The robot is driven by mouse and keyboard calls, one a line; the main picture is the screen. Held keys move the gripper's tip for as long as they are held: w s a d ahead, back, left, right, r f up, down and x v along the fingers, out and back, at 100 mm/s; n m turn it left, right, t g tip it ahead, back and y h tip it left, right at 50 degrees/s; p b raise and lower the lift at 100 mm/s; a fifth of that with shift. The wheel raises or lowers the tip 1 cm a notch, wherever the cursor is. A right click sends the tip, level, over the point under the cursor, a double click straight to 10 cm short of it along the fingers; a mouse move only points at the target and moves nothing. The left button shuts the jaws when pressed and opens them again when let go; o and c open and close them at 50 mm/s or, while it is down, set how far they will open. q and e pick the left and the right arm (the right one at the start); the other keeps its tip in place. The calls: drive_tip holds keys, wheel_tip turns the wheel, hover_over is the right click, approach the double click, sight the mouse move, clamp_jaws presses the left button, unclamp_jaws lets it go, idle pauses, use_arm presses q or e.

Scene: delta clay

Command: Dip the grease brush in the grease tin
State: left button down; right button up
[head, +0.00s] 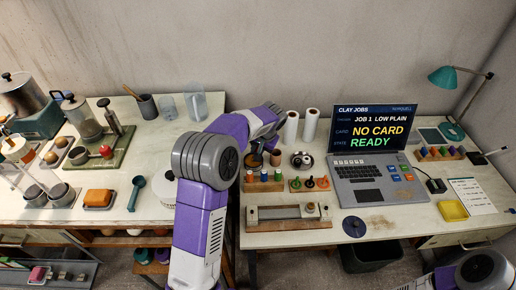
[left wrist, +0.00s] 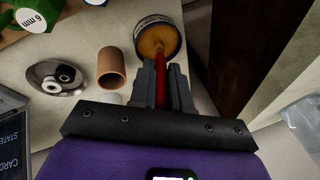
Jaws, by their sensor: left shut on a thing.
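The grease tin (left wrist: 143,42) is a round tin with a pale, lettered side and amber grease inside, at the top of the left wrist view. My left gripper (left wrist: 161,90) is shut on the red handle of the grease brush (left wrist: 159,68). The brush's far end meets the amber surface in the tin; the bristles do not show clearly, so depth is uncertain. My right gripper is out of view.
A brown cup (left wrist: 112,67) and a metal dish with rings (left wrist: 57,79) stand beside the tin. Two white rolls (head: 300,126) stand behind. A laptop (head: 374,150), a peg rack (head: 264,184) and a wooden fixture (head: 288,217) are nearby.

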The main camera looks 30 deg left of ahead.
use_arm(q)
drive_tip(key=shift+r+p, duration=2.65)
drive_tip(key=shift+r, duration=0.75)
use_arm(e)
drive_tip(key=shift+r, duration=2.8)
